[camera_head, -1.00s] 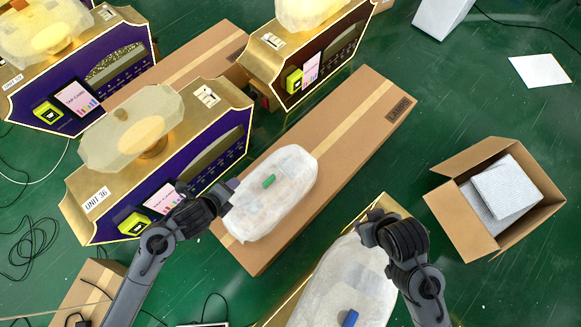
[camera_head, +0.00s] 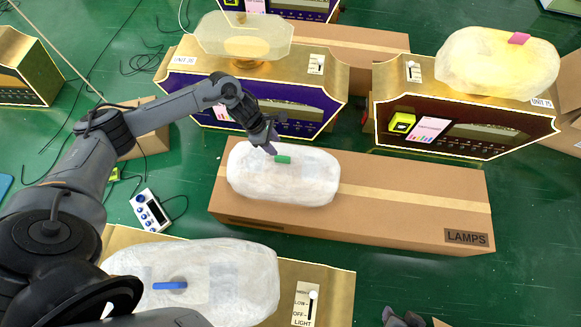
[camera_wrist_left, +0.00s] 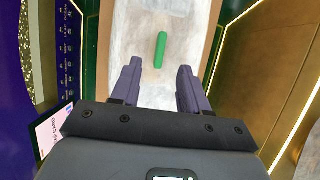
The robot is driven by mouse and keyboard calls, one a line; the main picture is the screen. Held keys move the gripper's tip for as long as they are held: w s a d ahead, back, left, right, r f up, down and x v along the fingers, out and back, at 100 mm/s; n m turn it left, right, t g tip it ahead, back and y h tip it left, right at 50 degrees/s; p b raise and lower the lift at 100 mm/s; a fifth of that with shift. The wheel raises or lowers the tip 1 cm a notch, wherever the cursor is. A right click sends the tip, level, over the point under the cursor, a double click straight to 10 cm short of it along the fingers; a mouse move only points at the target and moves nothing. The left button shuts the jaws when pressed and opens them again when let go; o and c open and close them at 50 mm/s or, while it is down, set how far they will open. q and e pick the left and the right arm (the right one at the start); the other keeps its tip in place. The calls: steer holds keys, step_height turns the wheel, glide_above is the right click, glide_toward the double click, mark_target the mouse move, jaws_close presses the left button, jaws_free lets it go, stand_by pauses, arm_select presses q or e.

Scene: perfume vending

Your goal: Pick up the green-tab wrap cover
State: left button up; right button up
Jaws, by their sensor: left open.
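The green-tab wrap cover (camera_head: 310,184) is a whitish, translucent, rounded oblong wrap lying on a long cardboard box. Its green tab (camera_head: 283,159) is on top, near the upper edge in the head view. My left gripper (camera_head: 272,147) is at that edge, just beside the tab. In the left wrist view the open, empty fingers (camera_wrist_left: 158,88) point toward the cover (camera_wrist_left: 140,72), with the green tab (camera_wrist_left: 160,50) beyond and between them, apart from both. A dark part, seemingly my right gripper (camera_head: 402,318), is cut off at the bottom edge; its jaws are unclear.
The cardboard box (camera_head: 400,222) is marked LAMPS. A blue-tab cover (camera_head: 225,280) sits on a gold unit below. A pink-tab cover (camera_head: 490,65) tops a unit at upper right. A purple-fronted unit (camera_head: 185,85) stands close behind my left gripper. Green floor (camera_head: 450,285) is clear at lower right.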

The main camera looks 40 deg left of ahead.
mark_target(282, 156)
arm_select(q)
steer(key=x, duration=0.1)
steer(key=b+x, duration=0.1)
steer(key=x, duration=0.1)
steer(key=shift+a+f, duration=0.2)
steer(key=shift+f, duration=0.15)
steer(key=shift+b+x, duration=0.45)
steer(key=shift+x, duration=0.4)
steer(key=x, duration=0.1)
steer(key=b+x, duration=0.2)
steer(key=shift+s+d+f, duration=0.1)
steer(key=shift+s+f, duration=0.1)
steer(key=shift+f, duration=0.2)
steer(key=shift+w+d+f, duration=0.1)
steer(key=shift+d+f, duration=0.15)
steer(key=shift+f, duration=0.15)
steer(key=shift+a, duration=0.1)
steer(key=shift+c, duration=0.9)
jaws_close()
arm_select(e)
steer(key=f, duration=0.4)
steer(key=shift+a+f, duration=0.25)
steer(key=shift+f, duration=0.15)
